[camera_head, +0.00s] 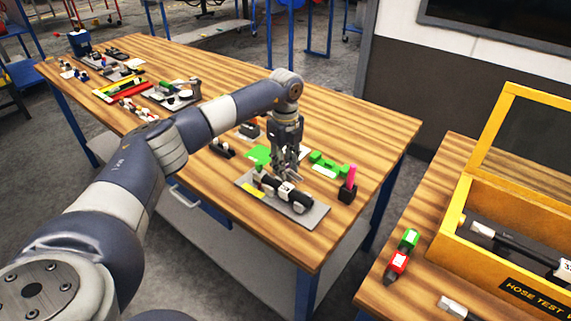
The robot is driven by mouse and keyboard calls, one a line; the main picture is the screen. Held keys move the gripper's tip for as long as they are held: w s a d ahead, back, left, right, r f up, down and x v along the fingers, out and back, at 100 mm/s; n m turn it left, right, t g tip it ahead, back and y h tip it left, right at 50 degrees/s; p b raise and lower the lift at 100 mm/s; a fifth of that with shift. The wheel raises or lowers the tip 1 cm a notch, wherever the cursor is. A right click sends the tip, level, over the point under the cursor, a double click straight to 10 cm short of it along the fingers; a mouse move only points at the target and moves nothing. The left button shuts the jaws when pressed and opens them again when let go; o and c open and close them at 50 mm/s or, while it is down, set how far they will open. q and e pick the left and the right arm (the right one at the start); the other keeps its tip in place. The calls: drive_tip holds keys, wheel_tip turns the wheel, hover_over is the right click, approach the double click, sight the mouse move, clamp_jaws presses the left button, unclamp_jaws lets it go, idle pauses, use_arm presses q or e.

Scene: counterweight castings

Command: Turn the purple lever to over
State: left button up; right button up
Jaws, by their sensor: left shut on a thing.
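My left gripper (287,172) points down over a grey plate (310,218) near the table's right front corner. It is shut on a small part of the black and white fixture (292,194) mounted on that plate. The fingers hide most of what they hold, and I cannot make out its colour. No clearly purple lever shows there. An upright magenta stick (351,174) stands in a black block (347,193) just right of the plate, apart from the gripper. My right gripper is not in view.
A green part (329,161) lies behind the plate, close to the gripper. Several other fixtures lie along the wooden table (370,122) to the far left. A second table holds a yellow-framed box (452,215) and a red and green part (402,252).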

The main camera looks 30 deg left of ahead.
use_arm(q)
drive_tip(key=m, duration=0.8)
drive_tip(key=shift+s+a, duration=0.1)
drive_tip(key=m, duration=0.3)
drive_tip(key=shift+m+b, duration=0.3)
drive_tip(key=shift+b, duration=0.1)
drive_tip(key=shift+a+r+m, duration=0.1)
drive_tip(key=shift+a+m, duration=0.05)
drive_tip(key=shift+m, duration=1.75)
drive_tip(key=o, duration=1.1)
drive_tip(key=shift+c, duration=0.2)
